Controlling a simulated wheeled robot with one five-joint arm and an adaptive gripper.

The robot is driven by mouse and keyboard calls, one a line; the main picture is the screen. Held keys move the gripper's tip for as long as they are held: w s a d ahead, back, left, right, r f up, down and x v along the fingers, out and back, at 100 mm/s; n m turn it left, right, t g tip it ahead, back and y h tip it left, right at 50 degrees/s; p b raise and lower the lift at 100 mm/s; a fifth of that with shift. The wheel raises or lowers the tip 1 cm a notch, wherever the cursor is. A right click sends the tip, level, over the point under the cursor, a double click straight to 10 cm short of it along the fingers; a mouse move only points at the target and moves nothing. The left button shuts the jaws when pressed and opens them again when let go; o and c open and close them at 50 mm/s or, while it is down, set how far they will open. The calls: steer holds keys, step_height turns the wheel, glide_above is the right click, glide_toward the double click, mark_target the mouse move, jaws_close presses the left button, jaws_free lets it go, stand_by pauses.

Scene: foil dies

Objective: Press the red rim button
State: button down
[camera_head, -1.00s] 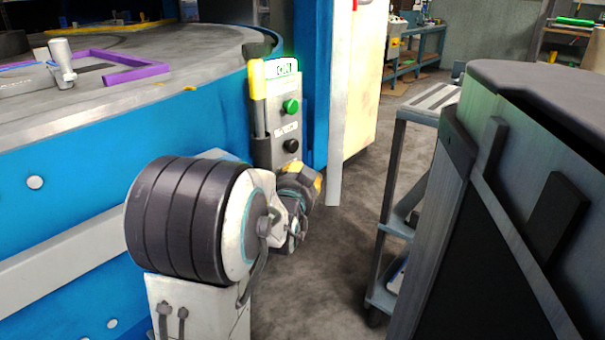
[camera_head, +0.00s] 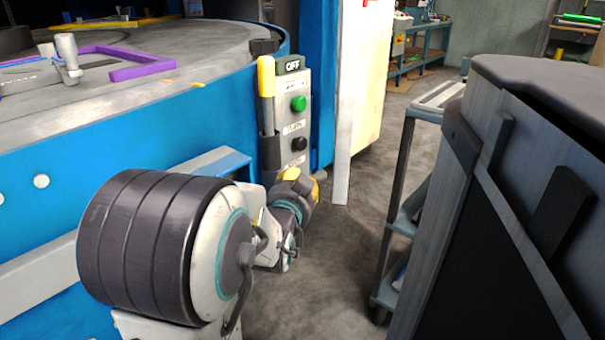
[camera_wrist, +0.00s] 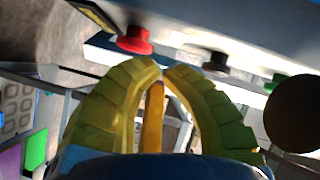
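The red button (camera_wrist: 135,40) shows at the top of the wrist view, round and raised on a pale panel. In the head view it does not show; my wrist covers the lower end of the control panel (camera_head: 293,120). My gripper (camera_wrist: 161,67) has its two yellow-green fingers drawn together at the tips, with nothing visible gripped. The tips appear just below the red button in the wrist picture, apart from it. A black button (camera_wrist: 215,62) and a green button (camera_wrist: 275,82) sit farther right.
The blue round machine (camera_head: 60,150) stands at left. A grey cart (camera_head: 405,215) and a dark-topped cabinet (camera_head: 540,85) stand at right, with bare floor between.

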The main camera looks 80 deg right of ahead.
steer(key=a, duration=0.2)
steer(key=shift+s+a+r, duration=0.15)
steer(key=shift+a+r, duration=0.1)
steer(key=shift+a, duration=0.1)
steer(key=shift+s, duration=0.1)
stand_by(0.9)
